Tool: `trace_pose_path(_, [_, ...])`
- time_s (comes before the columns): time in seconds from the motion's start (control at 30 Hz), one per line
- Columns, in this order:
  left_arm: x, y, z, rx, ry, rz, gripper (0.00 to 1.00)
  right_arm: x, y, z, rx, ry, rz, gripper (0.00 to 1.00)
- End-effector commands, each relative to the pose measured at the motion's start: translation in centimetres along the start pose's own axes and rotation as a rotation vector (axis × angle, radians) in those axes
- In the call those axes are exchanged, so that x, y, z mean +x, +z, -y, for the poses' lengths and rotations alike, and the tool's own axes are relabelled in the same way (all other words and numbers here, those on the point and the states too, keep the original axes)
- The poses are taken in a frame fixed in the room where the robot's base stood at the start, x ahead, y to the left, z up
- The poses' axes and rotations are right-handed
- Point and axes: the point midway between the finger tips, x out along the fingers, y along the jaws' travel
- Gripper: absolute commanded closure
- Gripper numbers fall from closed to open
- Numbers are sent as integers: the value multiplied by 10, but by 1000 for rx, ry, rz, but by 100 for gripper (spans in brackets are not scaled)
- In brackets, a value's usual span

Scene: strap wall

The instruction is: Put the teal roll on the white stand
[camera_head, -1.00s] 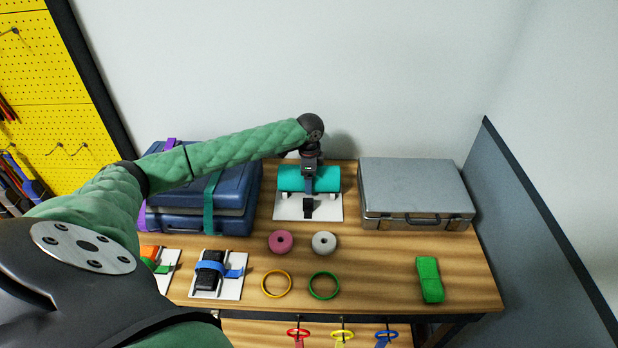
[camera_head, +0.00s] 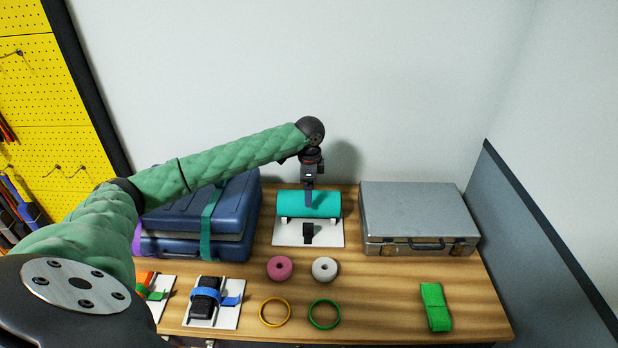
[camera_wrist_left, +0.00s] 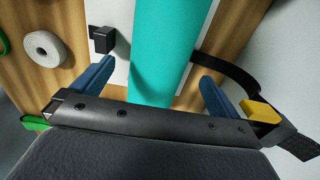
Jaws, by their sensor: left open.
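The teal roll (camera_head: 325,205) lies sideways on the white stand (camera_head: 285,238), across its white supports, near the back of the table. My left gripper (camera_head: 308,203) is above the roll, its blue fingers pointing down. In the left wrist view the open fingers (camera_wrist_left: 153,82) are spread to either side of the teal roll (camera_wrist_left: 168,45), with a gap on each side. A black strap end (camera_head: 308,233) hangs at the stand's front, and a black strap (camera_wrist_left: 228,72) runs behind the roll in the wrist view. My right gripper is not in view.
A blue suitcase (camera_head: 175,212) stands left of the stand and a grey metal case (camera_head: 415,208) right of it. In front lie a pink roll (camera_head: 279,268), a white roll (camera_head: 324,269), yellow (camera_head: 275,312) and green rings (camera_head: 324,314), and a folded green strap (camera_head: 436,306).

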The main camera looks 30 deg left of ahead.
Motion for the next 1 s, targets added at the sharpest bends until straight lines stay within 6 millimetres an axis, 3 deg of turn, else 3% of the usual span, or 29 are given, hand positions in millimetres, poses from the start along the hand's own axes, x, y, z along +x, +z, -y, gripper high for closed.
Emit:
trace_pose_path(0.2, [-32, 0, 0, 2, -3, -1, 0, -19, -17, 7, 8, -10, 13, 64])
trace_pose_path(0.4, [-51, 0, 1, 0, -1, -1, 0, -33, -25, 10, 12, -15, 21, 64])
trace_pose_path(1.0, [-57, 0, 0, 0, 0, 0, 0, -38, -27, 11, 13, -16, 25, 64])
